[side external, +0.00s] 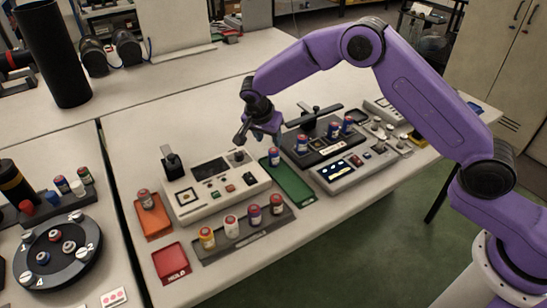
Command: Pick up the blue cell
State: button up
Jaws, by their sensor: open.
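A small blue cell (274,157) with a pale top stands upright at the far end of the green tray (291,186). More blue cells stand on the dark device to the right: one at its left side (302,145), one further back (333,130) and one beside that (347,125). I cannot tell from the picture which one the task means. My gripper (259,137) is open and empty. It hangs just above and slightly left of the blue cell at the green tray, apart from it as far as I can see.
A white instrument (215,187) stands left of the green tray. A grey rack (243,236) with several coloured cells lies in front. An orange tray (153,216) holds one cell; a red tray (171,262) is at the front left. A round dark carousel (57,252) stands on the left table.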

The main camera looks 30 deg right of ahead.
aim_at(273, 150)
jog(key=x, duration=1)
jog(key=shift+d+f, duration=0.25)
jog(key=shift+f, duration=0.05)
jog(key=shift+c, duration=0.3)
jog(key=c, duration=0.7)
